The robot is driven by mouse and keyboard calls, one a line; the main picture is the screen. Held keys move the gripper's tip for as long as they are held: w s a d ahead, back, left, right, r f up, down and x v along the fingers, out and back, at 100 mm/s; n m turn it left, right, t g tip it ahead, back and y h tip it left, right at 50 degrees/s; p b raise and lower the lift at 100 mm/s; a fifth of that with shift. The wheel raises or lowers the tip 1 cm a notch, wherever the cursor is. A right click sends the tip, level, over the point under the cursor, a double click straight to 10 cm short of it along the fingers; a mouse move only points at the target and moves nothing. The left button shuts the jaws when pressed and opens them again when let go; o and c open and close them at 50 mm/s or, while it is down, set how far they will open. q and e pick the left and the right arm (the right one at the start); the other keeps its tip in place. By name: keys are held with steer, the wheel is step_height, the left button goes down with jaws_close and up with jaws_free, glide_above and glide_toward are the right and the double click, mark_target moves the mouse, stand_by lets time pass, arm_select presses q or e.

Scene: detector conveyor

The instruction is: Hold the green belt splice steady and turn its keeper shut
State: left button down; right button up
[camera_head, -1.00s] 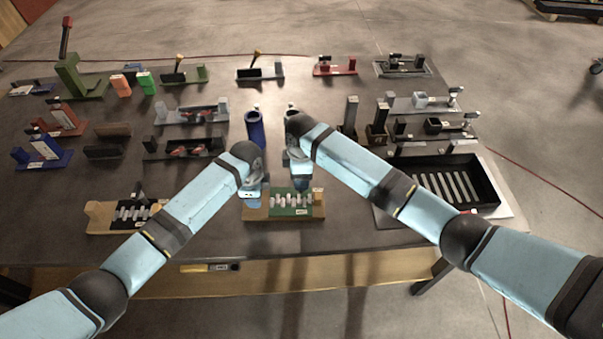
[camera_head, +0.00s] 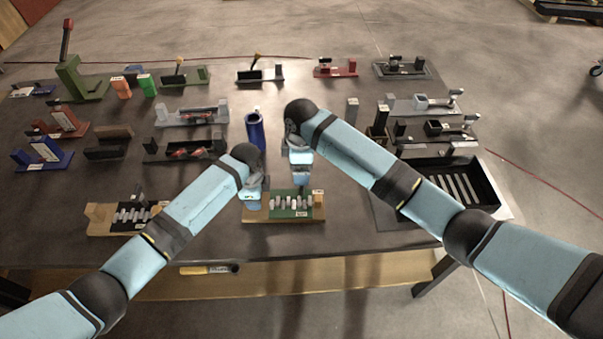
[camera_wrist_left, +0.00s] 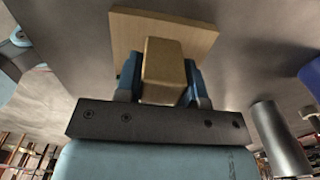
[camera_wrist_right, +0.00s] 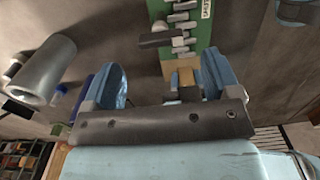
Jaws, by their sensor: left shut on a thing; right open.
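The green belt splice (camera_head: 290,204) lies on a wooden base near the table's front edge, with a row of light metal teeth on its green plate. My left gripper (camera_head: 252,192) is shut on the wooden block at its left end; the left wrist view shows this block (camera_wrist_left: 162,70) between the blue fingers. My right gripper (camera_head: 302,178) is open just behind the splice's right half. In the right wrist view the green plate (camera_wrist_right: 205,35) lies ahead of the open fingers. A dark bar (camera_wrist_right: 158,40), perhaps the keeper, sticks out sideways by the teeth.
A similar black splice (camera_head: 130,213) stands to the left. A blue cylinder (camera_head: 255,130) stands behind my left gripper. A black slotted tray (camera_head: 480,165) is at the right.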

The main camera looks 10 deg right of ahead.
step_height(320, 180, up, 7)
stand_by(0.3)
steer(key=shift+r, duration=0.1)
arm_select(q)
steer(key=c, duration=0.6)
jaws_free()
steer(key=shift+c, duration=0.2)
